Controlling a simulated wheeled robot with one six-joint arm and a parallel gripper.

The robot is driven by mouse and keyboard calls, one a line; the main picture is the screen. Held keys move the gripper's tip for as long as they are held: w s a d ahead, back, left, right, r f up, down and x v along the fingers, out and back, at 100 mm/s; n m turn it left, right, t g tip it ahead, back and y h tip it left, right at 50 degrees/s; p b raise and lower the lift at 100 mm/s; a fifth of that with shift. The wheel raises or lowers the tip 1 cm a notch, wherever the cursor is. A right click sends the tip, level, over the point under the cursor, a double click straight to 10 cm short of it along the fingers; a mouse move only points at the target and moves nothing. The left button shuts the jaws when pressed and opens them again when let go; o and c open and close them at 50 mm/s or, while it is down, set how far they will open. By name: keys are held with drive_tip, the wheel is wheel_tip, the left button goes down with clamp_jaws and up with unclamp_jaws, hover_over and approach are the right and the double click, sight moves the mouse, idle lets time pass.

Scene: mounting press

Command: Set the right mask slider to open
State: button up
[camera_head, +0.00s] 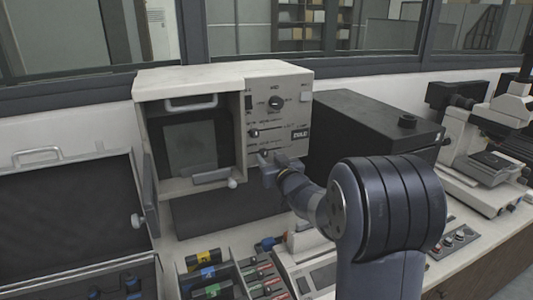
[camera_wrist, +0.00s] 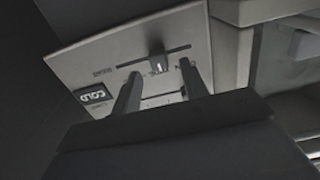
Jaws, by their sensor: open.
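The mounting press (camera_head: 225,75) has a pale control panel on its right side with a round knob and sliders in slots. In the wrist view a dark slider knob (camera_wrist: 158,62) with a white mark sits near the middle of its slot. Its lettering is too small to read, so I cannot tell which mask it is for. My gripper (camera_wrist: 158,71) is open, with one finger on each side of this knob and visible gaps to it. In the head view my gripper (camera_head: 267,164) is at the panel's lower edge and covers part of it.
A display reading COLD (camera_wrist: 95,97) is on the panel. The press's open chamber (camera_head: 190,150) is left of the panel. A dark box (camera_head: 365,130) stands close on the right. A tray with colored items (camera_head: 225,275) lies below, and an open dark case (camera_head: 70,220) is at left.

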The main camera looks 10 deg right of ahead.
sight(264, 153)
drive_tip(key=shift+w+a, duration=0.2)
drive_tip(key=shift+w, duration=0.95)
clamp_jaws()
